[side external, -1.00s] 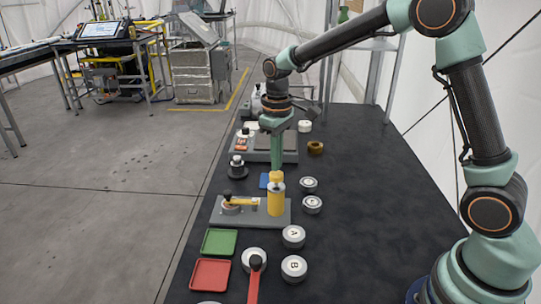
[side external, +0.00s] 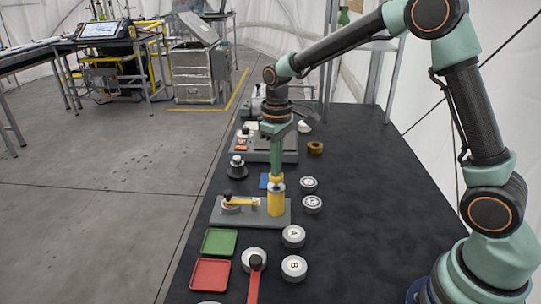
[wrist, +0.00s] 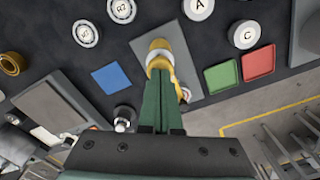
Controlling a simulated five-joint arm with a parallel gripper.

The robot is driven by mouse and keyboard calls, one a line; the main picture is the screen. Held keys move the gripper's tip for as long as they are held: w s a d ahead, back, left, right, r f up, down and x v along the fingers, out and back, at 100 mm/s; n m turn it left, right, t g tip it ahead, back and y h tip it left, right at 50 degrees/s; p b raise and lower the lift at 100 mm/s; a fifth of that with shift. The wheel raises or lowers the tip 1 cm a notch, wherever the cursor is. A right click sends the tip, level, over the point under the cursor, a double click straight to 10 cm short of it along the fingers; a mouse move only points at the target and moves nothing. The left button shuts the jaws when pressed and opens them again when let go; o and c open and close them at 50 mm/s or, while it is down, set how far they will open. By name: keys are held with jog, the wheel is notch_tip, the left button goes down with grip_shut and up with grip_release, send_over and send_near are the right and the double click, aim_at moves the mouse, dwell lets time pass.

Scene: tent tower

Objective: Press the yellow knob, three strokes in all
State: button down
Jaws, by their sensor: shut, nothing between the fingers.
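The yellow knob (side external: 277,182) tops an upright yellow cylinder (side external: 277,204) on a grey base plate (side external: 250,218). My gripper (side external: 277,174) is shut and empty, pointing down over the knob. In the side view its tips meet the knob's top and hide part of it; they appear to touch. In the wrist view the green fingers (wrist: 161,78) lie together and cover part of the cylinder. I cannot tell exactly how far down the knob is.
A yellow lever (side external: 240,201) lies left of the cylinder on the same plate. White round buttons (side external: 293,236) stand to the right and in front. Green (side external: 219,242) and red (side external: 210,274) trays, a red-handled lever (side external: 254,284) and a blue square (wrist: 112,78) are nearby. The table's right side is clear.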

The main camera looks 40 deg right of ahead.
jog(key=shift+f, duration=0.85)
jog(key=shift+r, duration=0.1)
jog(key=shift+r, duration=1.65)
